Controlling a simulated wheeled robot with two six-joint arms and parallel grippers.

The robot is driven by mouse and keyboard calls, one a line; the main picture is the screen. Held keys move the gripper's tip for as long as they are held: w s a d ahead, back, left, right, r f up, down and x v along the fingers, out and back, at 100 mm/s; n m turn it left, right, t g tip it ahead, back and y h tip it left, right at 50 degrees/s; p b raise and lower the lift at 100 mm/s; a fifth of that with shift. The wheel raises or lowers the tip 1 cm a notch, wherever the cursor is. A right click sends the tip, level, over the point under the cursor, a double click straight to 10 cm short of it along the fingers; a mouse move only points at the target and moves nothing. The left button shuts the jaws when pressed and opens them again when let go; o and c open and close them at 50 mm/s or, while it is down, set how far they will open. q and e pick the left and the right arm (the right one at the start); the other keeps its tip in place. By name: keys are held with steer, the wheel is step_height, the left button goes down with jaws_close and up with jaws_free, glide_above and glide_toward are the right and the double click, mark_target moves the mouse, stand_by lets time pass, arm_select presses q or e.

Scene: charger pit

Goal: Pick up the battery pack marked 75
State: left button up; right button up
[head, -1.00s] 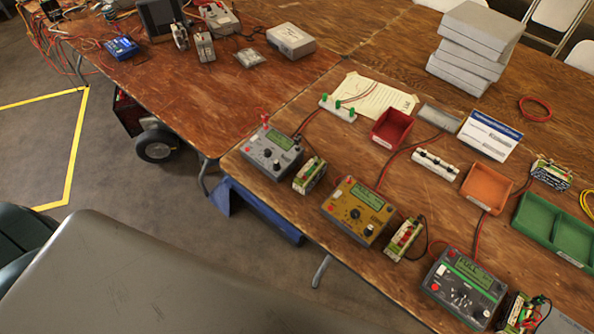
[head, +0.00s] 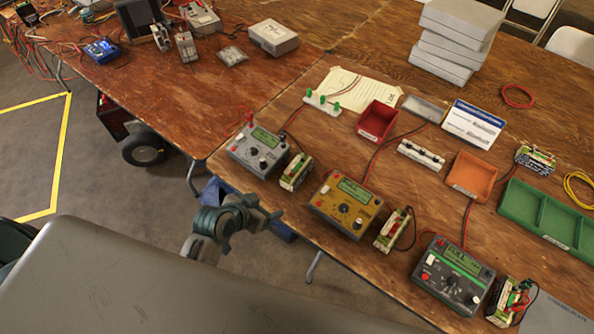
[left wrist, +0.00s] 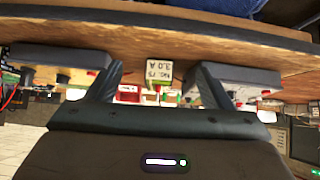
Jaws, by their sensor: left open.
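Several battery packs stand on the wooden table in the head view. One pack (head: 297,171) is between the grey and yellow chargers, another (head: 393,230) is right of the yellow charger, and another (head: 510,303) is right of the dark charger. Their markings are too small to read there. My left gripper (head: 274,216) is off the table's near edge, short of the first pack. In the left wrist view my left gripper (left wrist: 158,84) is open and empty. A pack with a white label (left wrist: 159,73) shows between its fingers, farther off; its number is not clearly legible. My right gripper is not in view.
The grey charger (head: 258,150), yellow charger (head: 345,205) and dark charger (head: 453,275) flank the packs, with leads between. A red tray (head: 377,121), an orange tray (head: 471,176) and a green tray (head: 548,215) lie behind.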

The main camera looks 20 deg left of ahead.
mark_target(296, 168)
arm_select(q)
steer(key=w+t, duration=0.1)
steer(key=w, duration=0.1)
steer(key=w+d+r+t, duration=0.1)
steer(key=w, duration=0.1)
steer(key=w+r+h, duration=0.1)
steer(key=w, duration=0.1)
steer(key=shift+w+d+r+t, duration=0.15)
steer(key=shift+w+d+t, duration=0.2)
steer(key=shift+d+t, duration=0.05)
steer(key=p+x, duration=0.1)
steer(key=x, duration=0.3)
steer(key=shift+w+d, duration=0.1)
steer(key=shift+w, duration=0.25)
steer(key=shift+w+d+f, duration=0.1)
steer(key=shift+w+f, duration=0.1)
steer(key=shift+w, duration=0.05)
steer(key=shift+w+d+p, duration=0.1)
steer(key=shift+w+p, duration=0.25)
steer(key=shift+w, duration=0.1)
steer(key=p+x, duration=0.1)
steer(key=x, duration=0.3)
steer(key=shift+w, duration=0.15)
steer(key=shift+w+f, duration=0.1)
steer(key=shift+w, duration=0.05)
steer(key=shift+c, duration=0.2)
